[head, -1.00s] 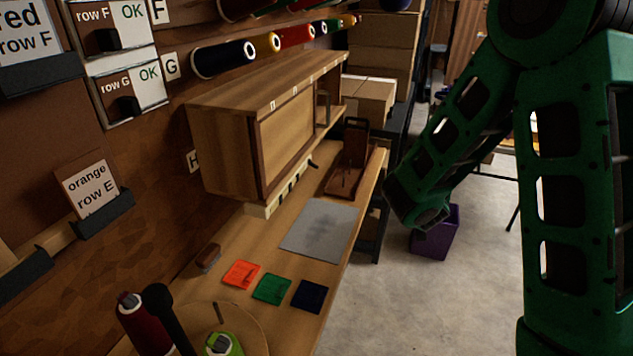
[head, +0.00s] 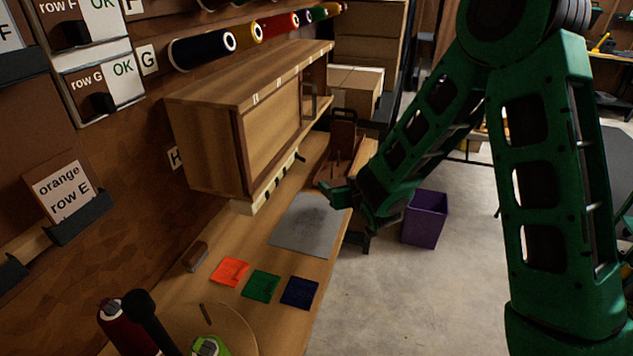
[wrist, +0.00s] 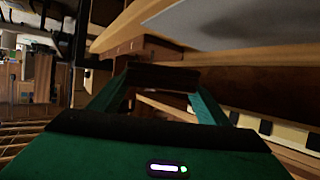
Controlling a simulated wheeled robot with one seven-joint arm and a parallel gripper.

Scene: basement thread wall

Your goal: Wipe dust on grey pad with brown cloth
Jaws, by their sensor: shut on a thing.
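The grey pad (head: 290,240) lies flat on the wooden bench, with a dark smudge of dust on its far middle part. It also shows at the top of the wrist view (wrist: 240,22). My gripper (head: 328,193) is over the pad's far edge in the head view. In the wrist view my gripper (wrist: 162,78) has its two green fingers on either side of a dark brown thing, which looks like the brown cloth (wrist: 165,74). The cloth is in shadow there and cannot be made out in the head view. I cannot tell whether it touches anything.
Orange (head: 229,271), green (head: 261,286) and dark blue (head: 299,292) squares lie nearer on the bench. A brown block (head: 195,256) lies by the wall. A wooden cabinet (head: 215,140) overhangs the bench. A brown stand (head: 343,130) is beyond the pad. A purple bin (head: 425,218) stands on the floor.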

